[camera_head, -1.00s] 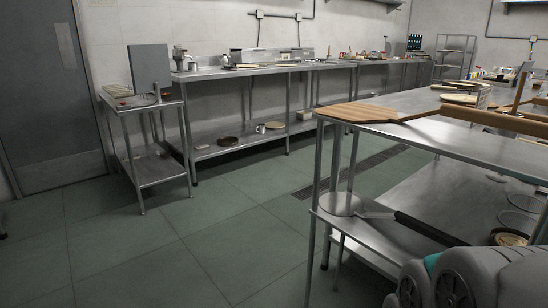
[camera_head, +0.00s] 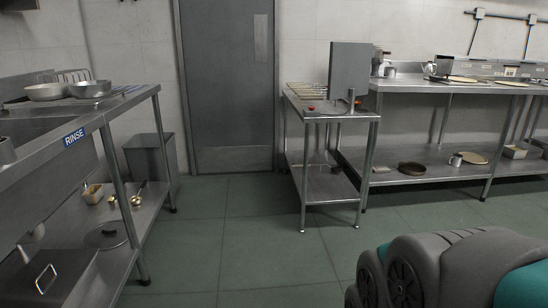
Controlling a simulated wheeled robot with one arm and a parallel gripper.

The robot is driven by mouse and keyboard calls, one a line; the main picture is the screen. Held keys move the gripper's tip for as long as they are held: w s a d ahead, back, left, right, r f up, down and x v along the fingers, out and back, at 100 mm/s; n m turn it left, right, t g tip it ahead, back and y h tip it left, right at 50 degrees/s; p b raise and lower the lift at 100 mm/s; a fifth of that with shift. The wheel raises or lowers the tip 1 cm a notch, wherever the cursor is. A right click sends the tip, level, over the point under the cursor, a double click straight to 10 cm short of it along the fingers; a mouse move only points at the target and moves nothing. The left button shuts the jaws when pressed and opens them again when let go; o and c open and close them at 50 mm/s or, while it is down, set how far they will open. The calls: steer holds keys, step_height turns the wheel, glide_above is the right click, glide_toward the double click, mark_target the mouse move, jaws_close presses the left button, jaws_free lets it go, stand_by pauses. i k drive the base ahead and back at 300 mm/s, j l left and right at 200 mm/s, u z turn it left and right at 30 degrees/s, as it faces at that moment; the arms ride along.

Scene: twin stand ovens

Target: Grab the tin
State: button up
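I cannot tell which thing is the tin. Candidates show on the lower shelf of the back counter: a round brown pan (camera_head: 411,168) and a small metal can or mug (camera_head: 455,160). A lidded metal box (camera_head: 45,278) sits on the lower shelf of the sink bench at the near left. My gripper is not in view.
The sink bench (camera_head: 150,92) marked RINSE stands at the left with metal bowls (camera_head: 90,88) on top. A grey bin (camera_head: 150,160) stands by the closed door (camera_head: 228,70). A small steel table (camera_head: 335,112) stands right of the door. The green floor (camera_head: 245,235) between is clear.

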mark_target(412, 169)
steer(key=i+l+z, duration=0.1)
steer(key=i+z, duration=0.2)
steer(key=i, duration=0.2)
steer(key=i+z, duration=0.3)
steer(key=i, duration=0.2)
steer(key=i+j+z, duration=0.1)
steer(key=i+z, duration=0.2)
steer(key=i, duration=0.2)
steer(key=i+j+z, duration=0.2)
steer(key=i+z, duration=0.15)
steer(key=i, duration=0.15)
steer(key=i+l, duration=0.15)
steer(key=i, duration=0.55)
steer(key=i+l+u, duration=0.1)
steer(key=i, duration=0.65)
steer(key=i+l+u, duration=0.1)
steer(key=i+u, duration=0.15)
steer(key=i+l+u, duration=0.3)
steer(key=i+j, duration=0.1)
